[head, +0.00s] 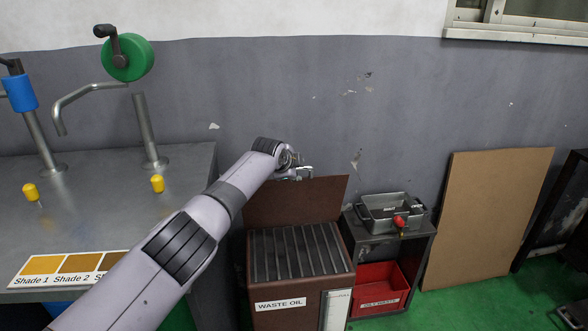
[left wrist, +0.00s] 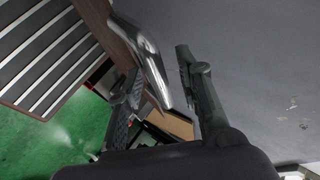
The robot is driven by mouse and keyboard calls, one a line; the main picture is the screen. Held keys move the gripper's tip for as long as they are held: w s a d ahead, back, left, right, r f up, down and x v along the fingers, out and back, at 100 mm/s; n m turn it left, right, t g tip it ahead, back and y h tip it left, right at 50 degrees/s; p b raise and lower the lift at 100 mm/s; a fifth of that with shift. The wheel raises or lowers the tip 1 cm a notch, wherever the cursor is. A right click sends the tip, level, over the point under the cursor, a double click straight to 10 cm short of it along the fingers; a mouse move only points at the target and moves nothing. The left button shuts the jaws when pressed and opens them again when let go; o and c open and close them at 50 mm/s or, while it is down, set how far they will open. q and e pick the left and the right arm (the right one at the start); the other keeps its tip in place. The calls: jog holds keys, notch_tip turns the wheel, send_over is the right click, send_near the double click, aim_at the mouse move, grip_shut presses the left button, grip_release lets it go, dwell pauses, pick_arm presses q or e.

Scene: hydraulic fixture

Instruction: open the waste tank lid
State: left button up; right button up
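The waste oil tank (head: 285,292) is a brown box with a white "WASTE OIL" label and a slatted grille on top. Its brown lid (head: 290,203) stands raised, roughly upright, along the tank's back edge. My left gripper (head: 304,173) is at the lid's top edge. In the left wrist view, the two fingers of my left gripper (left wrist: 160,65) are spread, with a curved silver handle (left wrist: 142,52) between them. The right-hand finger is clear of the handle; the left-hand finger is close beside it, and contact is unclear. My right gripper is not in view.
A metal bench (head: 100,190) with pipes and valves is at the left. A grey stand (head: 420,240) with a metal tray (head: 375,222) and a red bin (head: 368,303) is right of the tank. A brown board (head: 485,215) leans against the wall behind.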

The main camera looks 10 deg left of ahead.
pick_arm(q)
jog(key=shift+s+a+r, duration=0.2)
jog(key=shift+s+r, duration=0.25)
jog(key=shift+r, duration=0.05)
jog(key=v, duration=1)
jog(key=shift+s, duration=0.35)
